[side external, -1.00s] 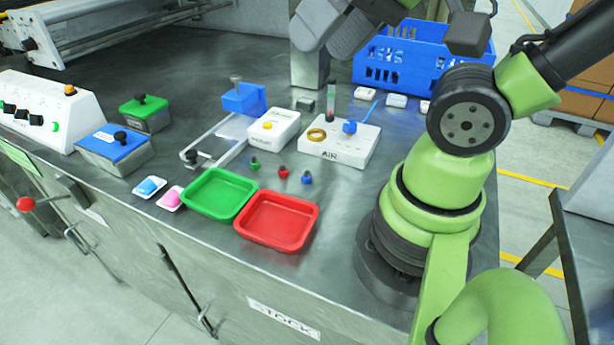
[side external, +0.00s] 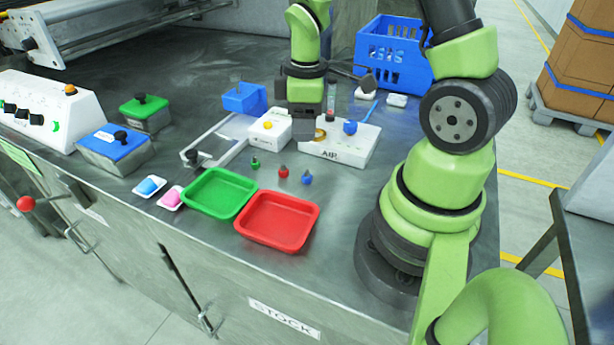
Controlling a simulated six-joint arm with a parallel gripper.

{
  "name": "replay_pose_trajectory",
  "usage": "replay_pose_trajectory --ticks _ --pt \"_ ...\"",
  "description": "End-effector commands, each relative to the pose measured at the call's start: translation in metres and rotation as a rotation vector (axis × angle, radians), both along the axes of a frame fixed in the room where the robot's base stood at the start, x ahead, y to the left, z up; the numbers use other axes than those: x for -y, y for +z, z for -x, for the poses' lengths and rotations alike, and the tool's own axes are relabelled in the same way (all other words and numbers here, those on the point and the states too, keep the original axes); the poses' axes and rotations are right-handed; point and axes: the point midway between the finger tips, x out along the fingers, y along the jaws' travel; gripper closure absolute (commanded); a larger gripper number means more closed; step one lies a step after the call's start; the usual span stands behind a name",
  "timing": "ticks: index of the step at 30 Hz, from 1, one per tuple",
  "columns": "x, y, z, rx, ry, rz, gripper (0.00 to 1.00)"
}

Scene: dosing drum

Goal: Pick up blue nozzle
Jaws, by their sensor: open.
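The blue nozzle (side external: 307,179) is small, with a dark tip, and stands on the metal bench. The red nozzle (side external: 283,173) and the green nozzle (side external: 255,163) stand to its left in a loose row.
The white AIR box (side external: 350,150) carries a brass ring, a vial and a blue part. A white box with a yellow button (side external: 268,127) stands left of my gripper. The green tray (side external: 218,194) and red tray (side external: 277,222) lie in front. Bench right of the nozzles is clear.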

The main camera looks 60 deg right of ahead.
Motion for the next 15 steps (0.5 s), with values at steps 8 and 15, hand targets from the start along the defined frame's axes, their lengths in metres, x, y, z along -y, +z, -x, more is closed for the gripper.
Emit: replay_pose_trajectory --ticks 8,15 --pt "0.008 -0.037 0.006 -0.057 0.089 -0.012 0.47" --pt "0.009 -0.064 0.005 -0.054 0.086 -0.010 0.47"
